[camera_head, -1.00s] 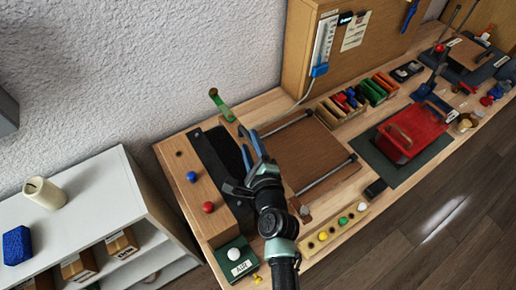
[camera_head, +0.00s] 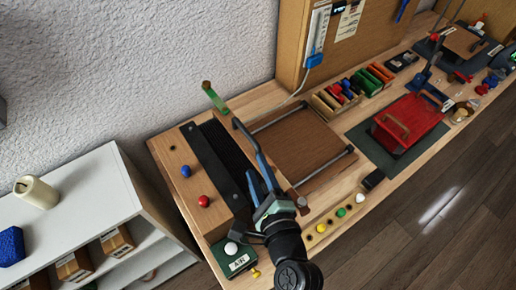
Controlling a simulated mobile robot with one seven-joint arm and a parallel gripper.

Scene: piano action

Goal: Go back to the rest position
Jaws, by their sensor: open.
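My gripper (camera_head: 262,172) is over the left part of the wooden bench, between the dark slotted block and the brown board. Its blue-grey fingers point up the picture and look apart, with nothing seen between them. My arm comes in from the bottom of the picture. The brown board (camera_head: 300,146), with metal rods along its sides, lies just right of my gripper.
A green box with a white knob (camera_head: 231,249) is at the bench's near left corner. A strip with coloured knobs (camera_head: 341,212) lies at the front edge. A red tray (camera_head: 409,124) and a rack of coloured pieces (camera_head: 371,79) are to the right. White shelves (camera_head: 85,190) stand left.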

